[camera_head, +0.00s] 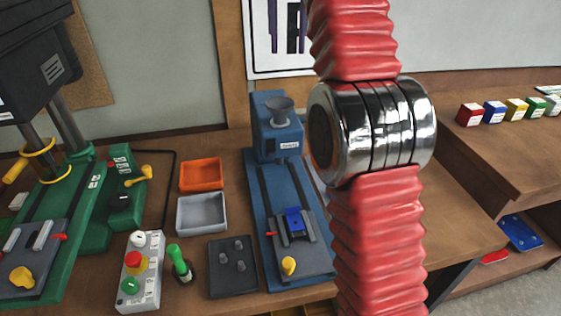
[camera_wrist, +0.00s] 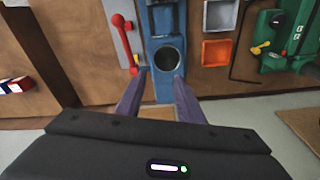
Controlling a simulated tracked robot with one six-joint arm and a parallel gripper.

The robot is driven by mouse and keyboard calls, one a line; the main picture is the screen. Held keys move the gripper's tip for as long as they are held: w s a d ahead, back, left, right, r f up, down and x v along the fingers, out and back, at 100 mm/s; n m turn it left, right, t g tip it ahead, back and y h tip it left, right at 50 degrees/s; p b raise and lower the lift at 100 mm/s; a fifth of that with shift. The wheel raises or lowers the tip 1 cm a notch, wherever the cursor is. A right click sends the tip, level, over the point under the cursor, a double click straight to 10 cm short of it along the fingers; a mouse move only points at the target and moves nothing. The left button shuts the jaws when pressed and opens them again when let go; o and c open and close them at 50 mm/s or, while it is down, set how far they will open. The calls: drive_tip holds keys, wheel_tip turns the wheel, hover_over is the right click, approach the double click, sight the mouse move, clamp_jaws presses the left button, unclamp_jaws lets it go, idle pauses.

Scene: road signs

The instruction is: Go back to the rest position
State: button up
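My gripper (camera_wrist: 160,82) shows in the wrist view with its two dark fingers spread apart and nothing between them. Past the fingertips is a blue machine (camera_wrist: 151,20) with a round dark opening. The gripper is outside the head view; there my arm, with red bellows and a chrome joint, crosses the picture from top to bottom and hides part of the bench. The same blue machine (camera_head: 262,190) stands on the bench left of my arm, with a grey funnel (camera_head: 279,106) on top and a blue block (camera_head: 294,220) in its vise.
A green drill press (camera_head: 85,220) stands left. Several coloured boxes (camera_head: 494,111) line the right shelf.

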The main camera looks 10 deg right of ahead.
idle(0.3)
drive_tip(key=s+f+n+t, duration=0.3)
drive_tip(key=s+f+t, duration=0.1)
drive_tip(key=s+f, duration=2.3)
drive_tip(key=shift+s, duration=0.85)
